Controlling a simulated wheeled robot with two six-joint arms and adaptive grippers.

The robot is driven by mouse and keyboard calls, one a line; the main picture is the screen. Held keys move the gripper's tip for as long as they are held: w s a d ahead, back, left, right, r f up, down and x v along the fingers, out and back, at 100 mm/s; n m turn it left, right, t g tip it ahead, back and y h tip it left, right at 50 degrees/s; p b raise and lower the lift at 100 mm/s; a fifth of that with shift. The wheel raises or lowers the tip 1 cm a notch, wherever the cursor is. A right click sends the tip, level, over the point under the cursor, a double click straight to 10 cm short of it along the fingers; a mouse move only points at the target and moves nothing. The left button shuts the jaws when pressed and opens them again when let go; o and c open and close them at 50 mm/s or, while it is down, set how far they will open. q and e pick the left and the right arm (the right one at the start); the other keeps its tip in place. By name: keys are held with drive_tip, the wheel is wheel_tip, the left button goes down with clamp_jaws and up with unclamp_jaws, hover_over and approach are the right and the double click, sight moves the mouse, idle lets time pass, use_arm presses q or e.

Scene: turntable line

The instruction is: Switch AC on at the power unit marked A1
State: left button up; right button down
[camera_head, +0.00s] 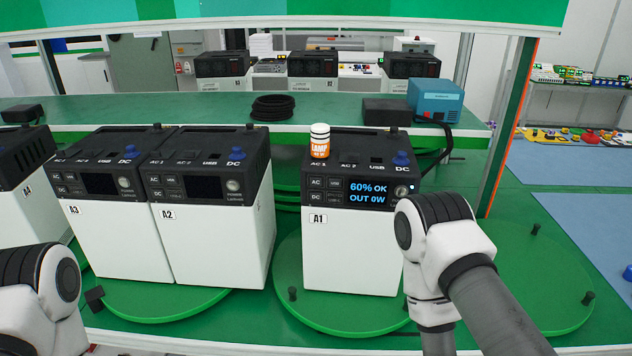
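The power unit marked A1 (350,250) is a white box with a black top. It stands upright on a green turntable (345,318). Its lit screen (367,193) reads "60% OK" and "OUT 0W". The AC button (316,182) sits left of the screen, above the DC button (316,197). The round power button (401,190) is at the right of the panel. An orange and white lamp plug stands in the top of A1. My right arm's links stand beside A1's right front and cover part of it. My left arm is at the lower left. Neither gripper's fingers show.
Units A2 (215,235) and A3 (115,240) stand to the left, with dark screens. Behind are a cable coil (272,107), a black box (388,112) and a blue box (435,100) on a green shelf. Pegs stand up from the turntables.

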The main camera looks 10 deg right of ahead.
sight(316, 181)
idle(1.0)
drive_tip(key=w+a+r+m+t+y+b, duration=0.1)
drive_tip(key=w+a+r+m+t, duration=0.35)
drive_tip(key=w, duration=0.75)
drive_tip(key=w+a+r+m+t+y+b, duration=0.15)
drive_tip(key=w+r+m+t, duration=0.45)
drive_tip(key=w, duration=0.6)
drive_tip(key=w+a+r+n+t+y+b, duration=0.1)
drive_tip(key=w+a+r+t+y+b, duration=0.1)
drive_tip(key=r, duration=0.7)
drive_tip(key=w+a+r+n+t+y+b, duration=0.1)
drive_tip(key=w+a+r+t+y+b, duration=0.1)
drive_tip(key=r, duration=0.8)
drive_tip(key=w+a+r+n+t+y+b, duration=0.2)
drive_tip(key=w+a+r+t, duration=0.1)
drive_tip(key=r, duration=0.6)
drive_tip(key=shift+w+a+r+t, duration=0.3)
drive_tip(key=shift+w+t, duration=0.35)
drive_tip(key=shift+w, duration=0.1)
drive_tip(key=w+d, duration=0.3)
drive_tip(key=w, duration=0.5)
